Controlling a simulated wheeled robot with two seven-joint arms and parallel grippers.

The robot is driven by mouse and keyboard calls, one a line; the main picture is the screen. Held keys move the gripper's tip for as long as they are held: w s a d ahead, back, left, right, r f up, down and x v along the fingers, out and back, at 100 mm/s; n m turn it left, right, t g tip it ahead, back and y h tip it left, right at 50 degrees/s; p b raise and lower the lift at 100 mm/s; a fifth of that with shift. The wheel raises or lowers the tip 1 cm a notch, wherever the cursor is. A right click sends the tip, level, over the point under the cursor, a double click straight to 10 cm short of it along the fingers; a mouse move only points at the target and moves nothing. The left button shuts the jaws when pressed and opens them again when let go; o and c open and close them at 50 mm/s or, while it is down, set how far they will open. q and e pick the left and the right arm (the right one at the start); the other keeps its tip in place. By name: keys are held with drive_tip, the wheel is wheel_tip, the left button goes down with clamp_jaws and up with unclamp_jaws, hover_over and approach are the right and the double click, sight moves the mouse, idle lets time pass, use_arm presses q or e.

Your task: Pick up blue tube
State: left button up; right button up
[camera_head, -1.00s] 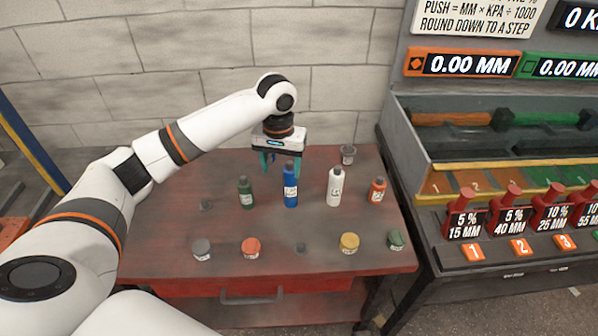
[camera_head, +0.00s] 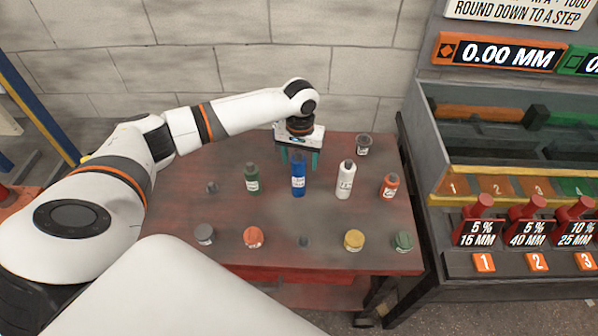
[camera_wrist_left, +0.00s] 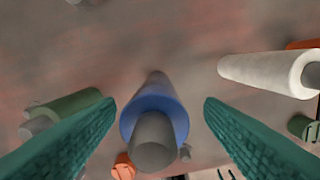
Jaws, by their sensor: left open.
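The blue tube (camera_head: 298,181) stands upright near the middle of the red table, with a dark grey cap and a white label. My left gripper (camera_head: 299,160) is open, fingers pointing down, at the back of the tube's top. In the left wrist view the blue tube (camera_wrist_left: 154,104) appears cap first between the two green fingers (camera_wrist_left: 160,118), with a visible gap on both sides. The tube's lower part is mostly hidden behind its cap there. My right gripper is not in view.
A green bottle (camera_head: 252,179) stands left of the tube; a white bottle (camera_head: 345,181) and a small orange bottle (camera_head: 389,187) stand right. Several small jars, including a red one (camera_head: 253,238), line the front. A grey machine (camera_head: 520,170) stands to the right.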

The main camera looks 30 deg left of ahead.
sight(299, 174)
use_arm(q)
drive_tip(key=shift+s+a+f, duration=0.1)
drive_tip(key=shift+f, duration=0.75)
drive_tip(key=shift+s+a+f, duration=0.1)
drive_tip(key=shift+f, duration=0.75)
drive_tip(key=shift+r, duration=0.1)
clamp_jaws()
